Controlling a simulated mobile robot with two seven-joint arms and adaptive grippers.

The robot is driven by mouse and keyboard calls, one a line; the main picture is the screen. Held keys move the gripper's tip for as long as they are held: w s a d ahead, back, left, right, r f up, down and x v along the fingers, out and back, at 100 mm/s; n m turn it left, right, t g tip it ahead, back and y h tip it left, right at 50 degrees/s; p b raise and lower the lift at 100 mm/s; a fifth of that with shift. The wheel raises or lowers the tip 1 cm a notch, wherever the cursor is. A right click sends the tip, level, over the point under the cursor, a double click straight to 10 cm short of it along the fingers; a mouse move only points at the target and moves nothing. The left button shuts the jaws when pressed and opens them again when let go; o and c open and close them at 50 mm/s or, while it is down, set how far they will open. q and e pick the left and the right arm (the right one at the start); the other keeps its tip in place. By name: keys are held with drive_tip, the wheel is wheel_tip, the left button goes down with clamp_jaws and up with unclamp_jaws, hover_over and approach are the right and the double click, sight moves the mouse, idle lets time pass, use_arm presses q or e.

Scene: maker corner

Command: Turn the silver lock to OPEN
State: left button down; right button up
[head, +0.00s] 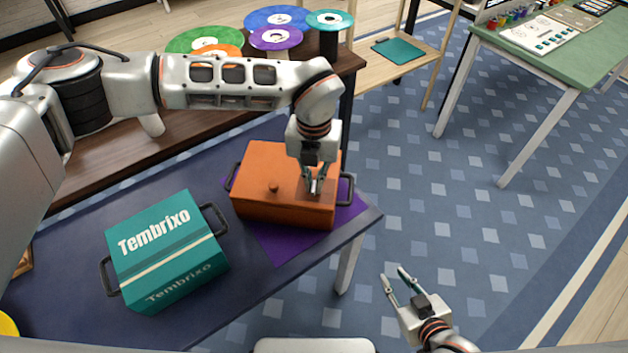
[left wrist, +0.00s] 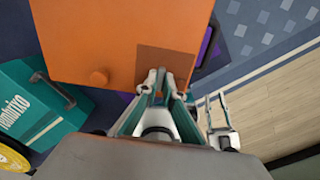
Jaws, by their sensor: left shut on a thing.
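An orange box (head: 262,163) stands on the table, with dark side handles and a small orange knob (head: 273,187). My left gripper (head: 313,177) reaches down to the right part of this box and is shut on a small silver piece, the silver lock (head: 314,187). The fingers hide most of the lock, so its turn and any OPEN mark cannot be read. My right gripper (head: 394,273) is open and empty, off the table's right end.
A teal Tembrixo box (head: 165,245) with dark handles stands left of the orange box. A purple mat (head: 275,243) lies under the orange box. A brown bench (head: 120,165) with coloured discs is behind.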

sight(314, 186)
use_arm(q)
drive_tip(key=shift+n, duration=0.3)
drive_tip(key=c, duration=2.2)
unclamp_jaws()
drive_tip(key=shift+r, duration=0.1)
drive_tip(key=shift+r, duration=5.95)
